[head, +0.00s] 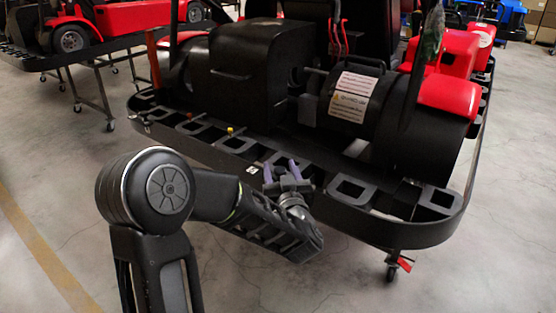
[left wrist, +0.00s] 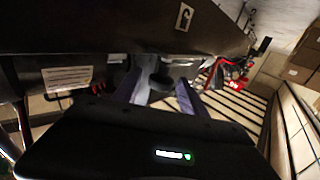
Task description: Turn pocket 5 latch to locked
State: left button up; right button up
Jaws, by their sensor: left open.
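The black bumper rail (head: 365,213) with several open pockets runs along the near end of the kart. A pale symbol (head: 250,170) marks its outer face near my left gripper; a white latch-like symbol (left wrist: 184,16) shows in the left wrist view. My left gripper (head: 281,168) is open, its two purple fingers pointing up at the rail's near edge. In the left wrist view a dark rounded piece (left wrist: 161,82) shows between the fingers of my left gripper (left wrist: 158,78); I cannot tell whether it is the pocket 5 latch or whether they touch it. No pocket number is readable.
The black kart body (head: 237,75) and a labelled drum (head: 352,98) rise behind the rail. A caster with a red lever (head: 403,264) stands below right. The floor in front is clear.

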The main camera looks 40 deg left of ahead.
pick_arm(q)
jog(key=shift+x, duration=1.6)
jog(key=shift+c, duration=0.3)
grip_shut()
